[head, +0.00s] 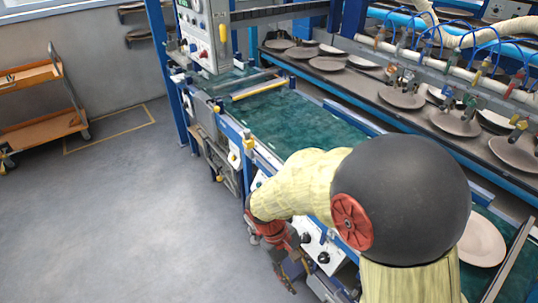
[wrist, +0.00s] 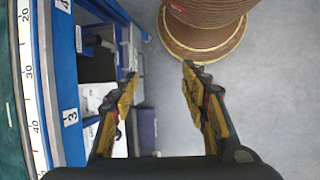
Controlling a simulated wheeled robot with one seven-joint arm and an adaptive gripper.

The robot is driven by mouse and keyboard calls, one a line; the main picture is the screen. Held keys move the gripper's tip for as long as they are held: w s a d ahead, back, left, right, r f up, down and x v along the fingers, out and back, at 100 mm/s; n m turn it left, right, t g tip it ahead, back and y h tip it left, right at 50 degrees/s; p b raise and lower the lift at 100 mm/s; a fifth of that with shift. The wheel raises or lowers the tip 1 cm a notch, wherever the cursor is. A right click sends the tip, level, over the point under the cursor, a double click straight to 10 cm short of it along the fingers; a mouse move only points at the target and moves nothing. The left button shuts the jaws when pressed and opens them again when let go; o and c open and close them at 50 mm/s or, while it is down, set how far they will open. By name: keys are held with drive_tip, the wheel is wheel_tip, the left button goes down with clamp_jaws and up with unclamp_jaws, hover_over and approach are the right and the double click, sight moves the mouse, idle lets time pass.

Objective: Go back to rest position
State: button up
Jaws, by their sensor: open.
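My gripper (wrist: 160,82) shows in the wrist view with its two yellow and black fingers spread apart. It is open, and nothing is between the fingers. My arm, in a cream cover with a large dark joint, reaches across the lower right of the head view and hides part of the machine.
A green conveyor belt (head: 290,118) runs beside me, with a plate (head: 482,242) at its right end. A rack of plates (head: 330,64) stands behind. A brown ribbed round object (wrist: 204,30) stands ahead in the wrist view. An orange cart (head: 40,128) stands left; the grey floor (head: 130,220) between is clear.

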drive_tip(key=s+d+r+m+t+y+p, duration=0.1)
drive_tip(key=s+d+r+m+t, duration=0.1)
drive_tip(key=r, duration=0.7)
drive_tip(key=s+d+r+m+t+y, duration=0.1)
drive_tip(key=s+d+r+m+t, duration=0.1)
drive_tip(key=d+r, duration=0.3)
drive_tip(key=s+d+r+m+t+y+p, duration=0.1)
drive_tip(key=s+d+r+m+t+y, duration=0.1)
drive_tip(key=r, duration=1)
drive_tip(key=shift+s+d+r+m+t+p, duration=0.4)
drive_tip(key=shift+s+d+t, duration=0.25)
drive_tip(key=shift+d+t, duration=0.35)
drive_tip(key=shift+a, duration=0.2)
